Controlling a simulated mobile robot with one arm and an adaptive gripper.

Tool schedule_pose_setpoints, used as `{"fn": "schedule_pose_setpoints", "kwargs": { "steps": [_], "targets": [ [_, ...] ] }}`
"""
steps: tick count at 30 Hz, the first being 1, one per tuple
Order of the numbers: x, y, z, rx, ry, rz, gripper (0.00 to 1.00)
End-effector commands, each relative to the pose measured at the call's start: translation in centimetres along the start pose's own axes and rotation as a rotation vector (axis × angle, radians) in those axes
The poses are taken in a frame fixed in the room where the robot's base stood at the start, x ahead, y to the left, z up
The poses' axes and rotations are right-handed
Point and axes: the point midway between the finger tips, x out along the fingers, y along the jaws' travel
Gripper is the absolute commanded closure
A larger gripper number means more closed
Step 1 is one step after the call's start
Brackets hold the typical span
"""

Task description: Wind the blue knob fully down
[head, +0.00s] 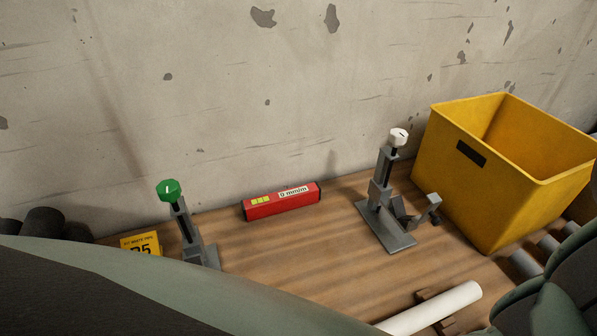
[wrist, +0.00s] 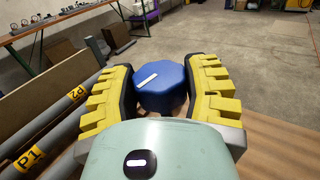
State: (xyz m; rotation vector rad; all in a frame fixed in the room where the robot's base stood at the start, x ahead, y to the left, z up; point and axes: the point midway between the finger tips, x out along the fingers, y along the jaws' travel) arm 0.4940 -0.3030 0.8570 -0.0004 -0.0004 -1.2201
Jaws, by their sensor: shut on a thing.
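The blue knob (wrist: 161,90) shows in the wrist view, with a white mark on its top. My gripper (wrist: 165,88) has its yellow ribbed fingers on both sides of the knob and is shut on it. What lies below the knob is hidden by my gripper body. The blue knob does not show in the head view, where my arm covers the foreground.
In the head view, stands with a green knob (head: 169,190) and a white knob (head: 398,137) rise from the bench. A red level (head: 282,202), a yellow crate (head: 480,190) and a white pipe (head: 435,307) are there too. Grey pipes (wrist: 55,132) lie left in the wrist view.

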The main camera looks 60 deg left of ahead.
Motion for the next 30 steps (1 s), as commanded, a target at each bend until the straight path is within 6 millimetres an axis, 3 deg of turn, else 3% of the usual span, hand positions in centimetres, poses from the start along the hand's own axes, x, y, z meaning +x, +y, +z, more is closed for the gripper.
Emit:
{"fn": "schedule_pose_setpoints", "kwargs": {
  "steps": [13,30],
  "targets": [
    [0.0,-0.1,-0.8,0.009,0.017,0.048,0.86],
    [0.1,-0.3,-0.2,0.001,0.001,0.356,0.86]
  ]
}}
